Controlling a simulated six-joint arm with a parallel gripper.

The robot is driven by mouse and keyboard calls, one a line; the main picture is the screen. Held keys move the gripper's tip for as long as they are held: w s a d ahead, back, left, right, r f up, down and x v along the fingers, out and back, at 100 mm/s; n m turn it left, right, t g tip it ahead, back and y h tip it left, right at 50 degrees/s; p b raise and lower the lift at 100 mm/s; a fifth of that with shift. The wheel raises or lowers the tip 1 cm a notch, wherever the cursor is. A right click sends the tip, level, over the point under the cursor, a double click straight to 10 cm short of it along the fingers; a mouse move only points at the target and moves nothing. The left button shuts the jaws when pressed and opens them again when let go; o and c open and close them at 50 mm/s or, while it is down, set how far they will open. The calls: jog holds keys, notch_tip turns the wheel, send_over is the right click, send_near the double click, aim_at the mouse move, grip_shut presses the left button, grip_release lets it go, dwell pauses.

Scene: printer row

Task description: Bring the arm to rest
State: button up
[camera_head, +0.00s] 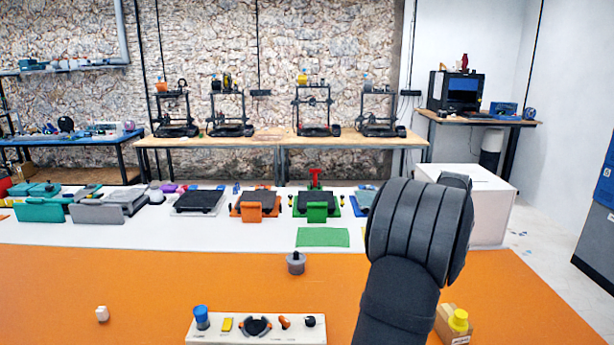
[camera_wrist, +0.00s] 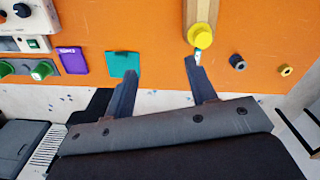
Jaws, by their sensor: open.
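My dark grey arm (camera_head: 420,230) rises at the right of the orange table (camera_head: 150,290) in the head view, and my gripper is hidden there. In the wrist view my gripper (camera_wrist: 160,68) is open, its two dark fingers spread wide with nothing held between them. The tip of the right finger is close in the picture to a small white and blue piece (camera_wrist: 198,54), just below a yellow knob (camera_wrist: 200,35) on a wooden block. I cannot tell whether they touch. A teal square (camera_wrist: 122,64) lies near the left fingertip.
A white box (camera_head: 490,210) stands behind my arm. Printers line the back bench (camera_head: 250,141). Much of the orange surface is bare.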

jog(key=w+a+n, duration=0.2)
jog(key=w+a, duration=0.2)
jog(key=a, duration=0.7)
jog(key=w+a+n, duration=0.2)
jog(key=w+a, duration=0.3)
jog(key=a, duration=0.5)
jog(key=shift+a+n, duration=0.4)
jog(key=s+d+m, duration=0.2)
jog(key=s+d, duration=0.2)
jog(key=d, duration=0.6)
jog(key=s+d+m, duration=0.2)
jog(key=s+d, duration=0.2)
jog(key=d, duration=0.6)
jog(key=shift+d, duration=0.2)
